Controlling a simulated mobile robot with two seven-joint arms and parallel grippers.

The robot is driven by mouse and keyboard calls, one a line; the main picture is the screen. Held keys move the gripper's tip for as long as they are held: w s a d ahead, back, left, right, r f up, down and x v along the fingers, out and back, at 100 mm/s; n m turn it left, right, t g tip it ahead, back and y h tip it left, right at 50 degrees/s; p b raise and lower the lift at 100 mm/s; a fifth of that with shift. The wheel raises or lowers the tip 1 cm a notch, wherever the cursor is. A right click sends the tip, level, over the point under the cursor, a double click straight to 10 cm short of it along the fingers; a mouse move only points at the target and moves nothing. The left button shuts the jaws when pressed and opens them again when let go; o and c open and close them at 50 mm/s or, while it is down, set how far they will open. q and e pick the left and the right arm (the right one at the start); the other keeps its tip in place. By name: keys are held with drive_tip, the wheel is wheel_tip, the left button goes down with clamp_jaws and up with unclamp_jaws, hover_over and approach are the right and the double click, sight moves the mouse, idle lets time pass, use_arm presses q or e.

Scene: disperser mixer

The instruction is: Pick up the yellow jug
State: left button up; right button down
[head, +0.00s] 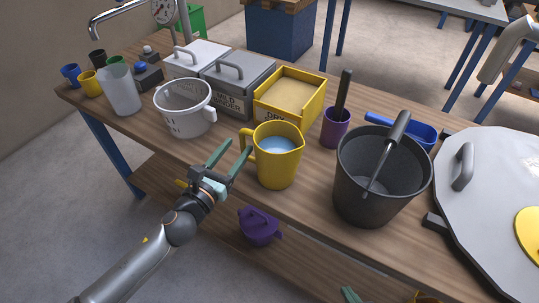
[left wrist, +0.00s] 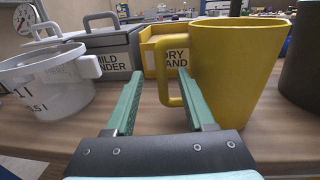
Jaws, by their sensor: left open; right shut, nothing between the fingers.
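The yellow jug (head: 277,165) stands upright on the wooden bench and holds pale blue liquid. Its handle faces left, towards my left gripper (head: 232,155). The left gripper is open and empty, its teal fingers reaching up to the handle side. In the left wrist view, the jug (left wrist: 226,75) fills the right part. Its handle shows between the two fingertips of my gripper (left wrist: 158,85), partly behind the right finger; contact cannot be told. My right gripper (head: 350,294) shows only as a teal tip at the bottom edge of the head view, shut and empty.
A white pot (head: 186,118) stands left of the jug, a yellow sand box (head: 290,110) behind it. A dark bucket (head: 372,195) and a purple cup (head: 334,133) are to the right. A purple jug (head: 258,228) sits on the lower shelf.

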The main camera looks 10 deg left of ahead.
sight(241, 143)
use_arm(q)
drive_tip(key=shift+x, duration=1.8)
drive_tip(key=shift+d, duration=0.1)
drive_tip(key=shift+c, duration=0.3)
clamp_jaws()
drive_tip(key=shift+r, duration=0.1)
